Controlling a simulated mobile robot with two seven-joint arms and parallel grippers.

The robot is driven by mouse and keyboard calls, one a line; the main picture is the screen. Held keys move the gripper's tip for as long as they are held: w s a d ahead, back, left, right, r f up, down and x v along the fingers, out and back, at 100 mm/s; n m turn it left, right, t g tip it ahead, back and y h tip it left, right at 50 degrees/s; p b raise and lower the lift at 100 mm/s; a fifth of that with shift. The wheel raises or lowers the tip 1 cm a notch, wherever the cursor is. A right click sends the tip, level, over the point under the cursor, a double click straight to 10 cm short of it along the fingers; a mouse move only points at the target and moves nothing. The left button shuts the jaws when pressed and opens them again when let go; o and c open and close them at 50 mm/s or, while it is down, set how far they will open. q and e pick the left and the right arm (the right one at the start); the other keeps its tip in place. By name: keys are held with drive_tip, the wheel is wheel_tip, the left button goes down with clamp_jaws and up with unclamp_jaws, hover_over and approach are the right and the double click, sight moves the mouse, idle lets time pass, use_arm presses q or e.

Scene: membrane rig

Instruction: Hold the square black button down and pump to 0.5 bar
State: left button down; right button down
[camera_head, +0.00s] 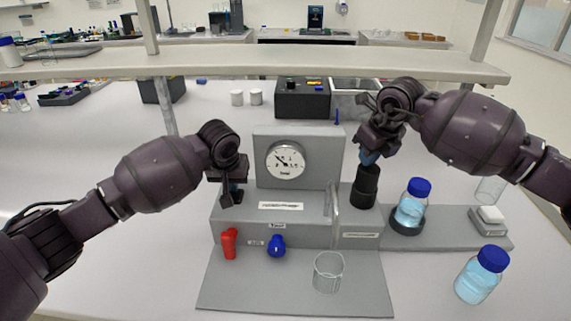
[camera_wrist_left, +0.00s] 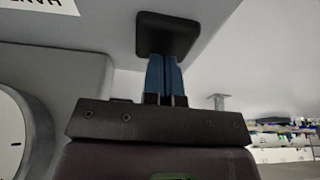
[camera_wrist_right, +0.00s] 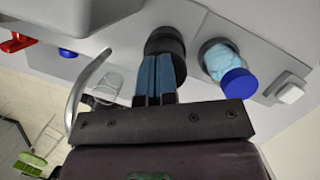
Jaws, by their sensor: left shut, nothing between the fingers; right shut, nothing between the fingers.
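The square black button (camera_head: 237,196) sits on the left of the grey rig (camera_head: 300,232); it also shows in the left wrist view (camera_wrist_left: 150,45). My left gripper (camera_head: 226,200) is shut and empty, its blue fingertips (camera_wrist_left: 165,60) at the button, seemingly touching it. Whether the button is pressed in, I cannot tell. The black cylindrical pump handle (camera_head: 366,188) stands upright at the rig's right. My right gripper (camera_head: 369,160) is shut and empty, its fingertips at the handle's top; the right wrist view shows them overlapping it (camera_wrist_right: 165,42). The round gauge (camera_head: 286,160) faces me; its reading is too small to tell.
A red handle (camera_head: 229,244) and a blue knob (camera_head: 277,247) are on the rig's front. A clear beaker (camera_head: 328,273) stands before it. A blue-capped bottle (camera_head: 411,207) sits in a black holder; another (camera_head: 480,277) stands front right. A shelf (camera_head: 260,64) spans behind.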

use_arm(q)
drive_tip(key=shift+s+f, duration=0.2)
drive_tip(key=shift+f, duration=0.15)
use_arm(e)
drive_tip(key=shift+f, duration=0.4)
drive_tip(key=shift+r, duration=2.25)
wheel_tip(320, 180, up, 4)
